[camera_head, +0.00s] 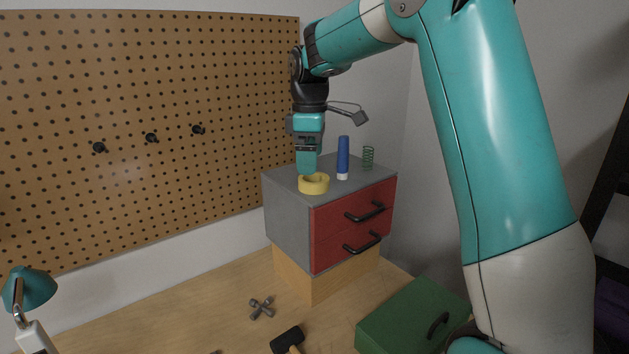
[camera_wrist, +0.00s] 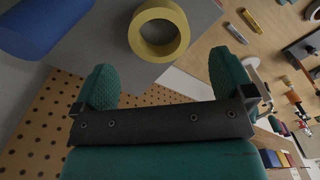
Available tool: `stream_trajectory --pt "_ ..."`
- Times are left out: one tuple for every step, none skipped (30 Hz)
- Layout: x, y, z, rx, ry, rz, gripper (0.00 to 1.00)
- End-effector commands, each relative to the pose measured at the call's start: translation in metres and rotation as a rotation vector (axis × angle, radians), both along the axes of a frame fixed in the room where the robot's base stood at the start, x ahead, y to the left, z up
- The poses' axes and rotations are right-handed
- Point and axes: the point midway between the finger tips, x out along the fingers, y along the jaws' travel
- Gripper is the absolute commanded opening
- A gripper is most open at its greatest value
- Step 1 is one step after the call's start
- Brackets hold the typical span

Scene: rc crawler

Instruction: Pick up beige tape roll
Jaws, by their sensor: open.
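The beige tape roll (camera_head: 314,184) is a yellowish ring lying flat on top of the grey cabinet (camera_head: 287,204) with red drawers, near its front edge. In the wrist view the tape roll (camera_wrist: 159,35) shows at the top centre, beyond the fingertips, with its hole visible. My gripper (camera_head: 307,170) points down just above and behind the roll in the head view. In the wrist view my gripper (camera_wrist: 160,80) has its two green fingers spread apart with nothing between them. Whether a fingertip touches the roll is unclear from the head view.
A blue tube with a white cap (camera_head: 343,157) stands upright right of the roll; a green spring (camera_head: 368,157) stands behind it. A pegboard (camera_head: 150,110) rises at the left. A green box (camera_head: 400,318), hammer (camera_head: 287,340) and grey cross-shaped part (camera_head: 261,308) are on the bench below.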

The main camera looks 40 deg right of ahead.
Motion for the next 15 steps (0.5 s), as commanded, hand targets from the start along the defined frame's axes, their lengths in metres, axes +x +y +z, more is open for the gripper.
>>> stream_trajectory --pt "-0.001 0.0 -0.004 0.001 0.004 0.0 1.0" --pt "-0.002 -0.001 -0.007 0.001 0.005 0.0 1.0" --pt "-0.003 -0.001 -0.013 0.001 0.006 0.0 1.0" --pt "-0.003 -0.002 -0.017 0.001 0.006 0.0 1.0" --pt "-0.003 -0.002 -0.022 0.001 0.006 0.0 1.0" --pt "-0.004 -0.002 -0.029 0.001 0.006 0.0 1.0" --pt "-0.003 -0.002 -0.034 0.001 0.005 0.0 1.0" --pt "-0.003 -0.002 -0.038 0.001 0.004 0.0 1.0" --pt "-0.003 -0.002 -0.042 0.001 0.004 0.0 1.0" --pt "-0.003 -0.002 -0.045 0.001 0.004 0.0 1.0" --pt "-0.003 -0.002 -0.047 0.0 0.001 0.001 1.0" --pt "-0.003 -0.002 -0.048 -0.001 0.001 0.001 1.0" --pt "-0.003 -0.002 -0.049 -0.001 0.001 0.001 1.0" --pt "-0.003 -0.002 -0.049 0.0 0.0 0.001 1.0" --pt "-0.003 -0.002 -0.049 0.0 0.0 0.001 1.0"
